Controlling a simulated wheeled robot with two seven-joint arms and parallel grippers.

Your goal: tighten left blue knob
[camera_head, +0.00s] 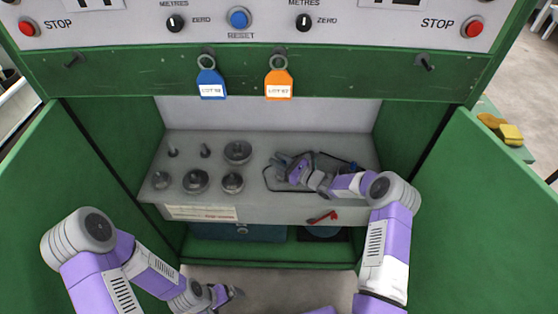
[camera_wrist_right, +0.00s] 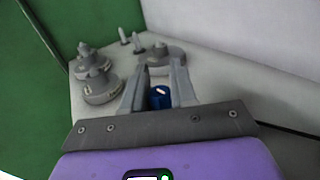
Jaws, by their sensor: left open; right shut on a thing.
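A blue knob (camera_wrist_right: 159,97) with a white mark on top shows between the fingers of my right gripper (camera_wrist_right: 158,82) in the right wrist view. The right gripper is shut on it, low over the grey shelf (camera_head: 240,209); in the head view this gripper (camera_head: 284,166) hides the knob. Another blue knob (camera_head: 353,167) shows in part at the right of the shelf, behind my right arm. My left gripper (camera_head: 228,294) is open and empty, in front of and below the shelf, away from the knobs.
Grey stepped weights (camera_head: 196,181) and thin pegs (camera_head: 205,150) stand on the shelf's left part. Green doors (camera_head: 50,190) stand open on both sides. A blue tag (camera_head: 209,80) and an orange tag (camera_head: 279,81) hang above. A red-handled tool (camera_head: 323,217) lies below the shelf.

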